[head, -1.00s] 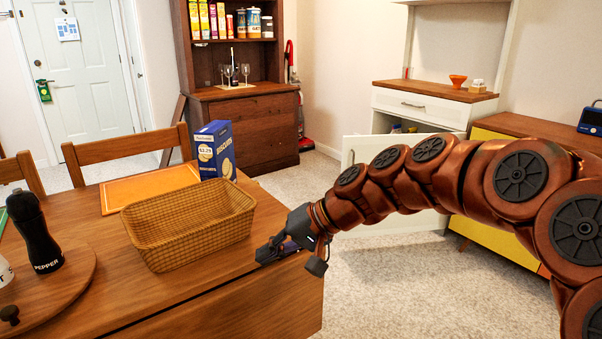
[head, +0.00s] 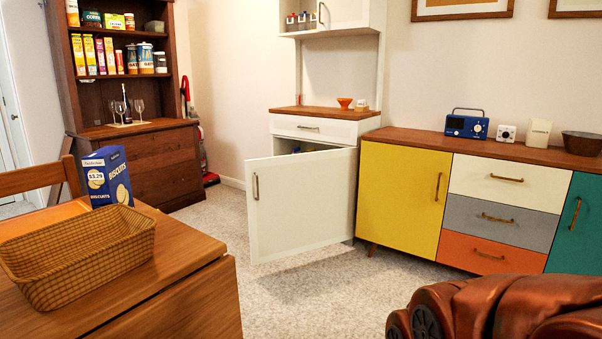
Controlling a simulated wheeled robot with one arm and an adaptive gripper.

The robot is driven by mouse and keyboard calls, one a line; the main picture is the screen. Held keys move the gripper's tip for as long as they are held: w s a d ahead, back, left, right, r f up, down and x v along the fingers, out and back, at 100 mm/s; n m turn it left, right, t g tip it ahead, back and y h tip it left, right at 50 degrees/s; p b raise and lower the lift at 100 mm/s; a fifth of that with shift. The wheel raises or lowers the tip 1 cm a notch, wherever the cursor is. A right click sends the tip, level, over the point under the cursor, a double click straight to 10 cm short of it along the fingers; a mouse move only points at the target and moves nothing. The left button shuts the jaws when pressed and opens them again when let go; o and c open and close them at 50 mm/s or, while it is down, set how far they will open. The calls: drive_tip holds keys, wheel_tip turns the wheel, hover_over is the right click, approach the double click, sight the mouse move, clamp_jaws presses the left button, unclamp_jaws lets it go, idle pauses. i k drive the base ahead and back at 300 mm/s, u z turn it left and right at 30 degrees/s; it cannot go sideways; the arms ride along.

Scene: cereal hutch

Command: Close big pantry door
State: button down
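A white cabinet door (head: 305,205) with a vertical brass handle (head: 255,187) stands swung open at the lower part of the white hutch (head: 325,128). It sticks out into the room, and part of the dark interior (head: 296,147) shows above its top edge. A smaller white upper door (head: 345,13) on the same hutch looks shut. I cannot tell from the picture which one is called the big pantry door. My arm shows only at the lower right corner, well apart from the open door. My gripper is outside the picture.
A wooden table (head: 190,262) with a wicker basket (head: 85,255) and a blue biscuits box (head: 108,178) stands at the left. A coloured sideboard (head: 400,200) stands right of the hutch. Carpet (head: 300,300) is free in front of the open door.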

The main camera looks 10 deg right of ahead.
sight(297, 203)
drive_tip(key=z, duration=0.9)
drive_tip(key=i, duration=1.8)
drive_tip(key=u, duration=1.1)
drive_tip(key=i, duration=0.95)
drive_tip(key=u, duration=1.25)
drive_tip(key=i, duration=0.4)
drive_tip(key=u, duration=0.25)
